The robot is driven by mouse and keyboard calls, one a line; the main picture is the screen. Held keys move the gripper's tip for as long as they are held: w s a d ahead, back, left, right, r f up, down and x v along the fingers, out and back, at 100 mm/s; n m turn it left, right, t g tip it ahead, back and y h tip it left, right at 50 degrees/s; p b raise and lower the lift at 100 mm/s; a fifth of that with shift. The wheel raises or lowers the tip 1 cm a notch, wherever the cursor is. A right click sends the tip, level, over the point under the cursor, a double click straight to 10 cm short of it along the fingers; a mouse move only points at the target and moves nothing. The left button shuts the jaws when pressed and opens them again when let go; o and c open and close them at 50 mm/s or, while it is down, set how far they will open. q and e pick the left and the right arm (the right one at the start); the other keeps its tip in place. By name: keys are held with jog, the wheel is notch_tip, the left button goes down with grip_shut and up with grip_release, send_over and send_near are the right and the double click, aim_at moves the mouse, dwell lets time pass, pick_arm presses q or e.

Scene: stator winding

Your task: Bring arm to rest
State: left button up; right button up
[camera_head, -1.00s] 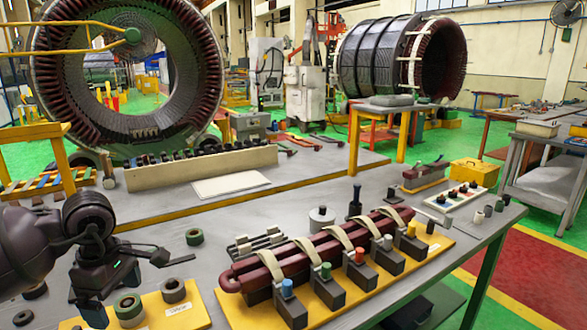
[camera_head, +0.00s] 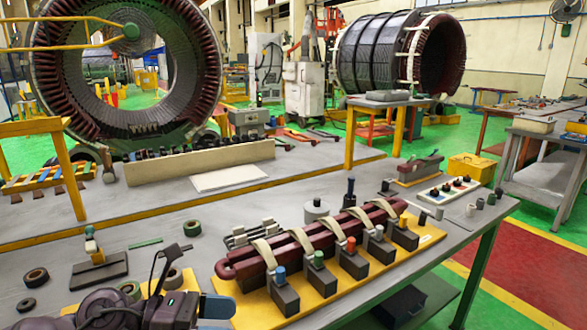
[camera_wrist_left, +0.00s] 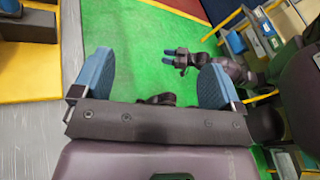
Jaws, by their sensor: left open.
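One blue finger shows there; the rest is cut off or hidden. In the left wrist view my left gripper (camera_wrist_left: 158,62) is open, with its two blue fingers wide apart and nothing between them but a view of green floor. My right gripper (camera_wrist_left: 176,57) shows farther off in the left wrist view, with small blue fingertips; how far apart they are is unclear. It is not in the head view.
A red coil (camera_head: 295,255) with tape straps lies on a yellow fixture plate (camera_head: 325,300), close right of the left gripper. Tape rolls (camera_head: 36,277) and a small dark-based stand (camera_head: 97,270) are on the bench to the left. Green floor (camera_wrist_left: 150,30) lies below the fingers.

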pick_arm(q)
jog(key=w+a+n+t+y, duration=0.1)
jog(key=a+n+t+y, duration=0.3)
jog(key=n+t, duration=0.75)
jog(key=w+a+n+t+y, duration=0.1)
jog(key=a+n+t+y, duration=0.4)
jog(key=n, duration=1.1)
jog(key=s+a+f+n+g+y, duration=0.45)
jog(key=a+f+n+y, duration=0.35)
jog(key=n, duration=0.4)
jog(key=s+f+n+g, duration=0.4)
jog(key=s+f+g, duration=0.25)
jog(key=s, duration=0.35)
jog(key=s+f+n+g, duration=0.5)
jog(key=s+f, duration=0.2)
jog(key=s, duration=0.3)
jog(key=w+f+m+t+h, duration=0.1)
jog(key=w+f+t, duration=0.6)
jog(key=f+t, duration=0.1)
jog(key=shift+w+d+f+t, duration=0.15)
jog(key=shift+w+f+t, duration=0.15)
jog(key=shift+f, duration=0.6)
